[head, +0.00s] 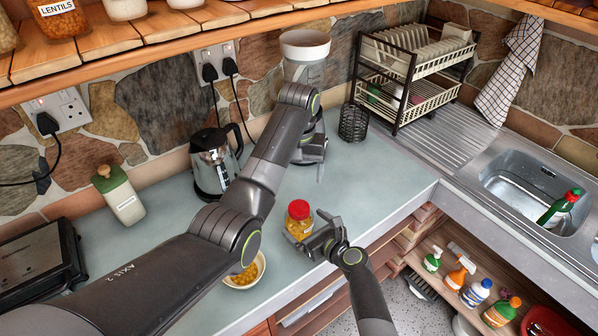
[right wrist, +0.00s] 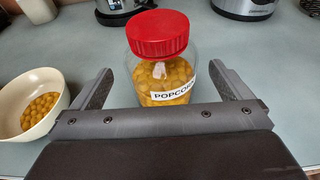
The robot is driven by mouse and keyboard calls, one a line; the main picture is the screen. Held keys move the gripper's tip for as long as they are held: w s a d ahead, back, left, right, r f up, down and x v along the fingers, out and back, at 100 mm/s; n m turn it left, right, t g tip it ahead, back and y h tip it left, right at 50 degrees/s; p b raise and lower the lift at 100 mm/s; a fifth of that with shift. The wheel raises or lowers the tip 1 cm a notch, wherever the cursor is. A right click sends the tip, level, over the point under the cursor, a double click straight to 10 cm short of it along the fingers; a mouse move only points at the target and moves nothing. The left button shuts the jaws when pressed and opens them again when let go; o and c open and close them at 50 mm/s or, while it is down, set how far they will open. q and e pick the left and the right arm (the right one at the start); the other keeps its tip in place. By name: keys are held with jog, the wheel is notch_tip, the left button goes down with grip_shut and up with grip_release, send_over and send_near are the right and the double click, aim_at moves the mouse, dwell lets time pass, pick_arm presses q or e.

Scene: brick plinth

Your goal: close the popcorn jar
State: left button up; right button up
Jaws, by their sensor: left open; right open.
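The popcorn jar (head: 297,230) stands upright near the counter's front edge, with yellow kernels inside. It also shows in the right wrist view (right wrist: 178,93), its label partly cut off by my gripper. The red lid (head: 298,209) is on top of the jar; in the right wrist view the lid (right wrist: 158,34) looks a little off-centre to the left. I cannot tell whether it is screwed down. My right gripper (head: 314,230) is open, its fingers on either side of the jar with gaps. My left gripper (head: 311,163) is open and empty behind the jar, partly hidden by its own arm.
A cream bowl of kernels (right wrist: 61,98) stands left of the jar. The kettle (head: 212,165) stands behind my left arm. A black mesh cup (head: 353,122) and dish rack (head: 417,72) are at the back. Counter right of the jar is clear.

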jog(key=b+v, duration=0.1)
jog(key=v, duration=1.4)
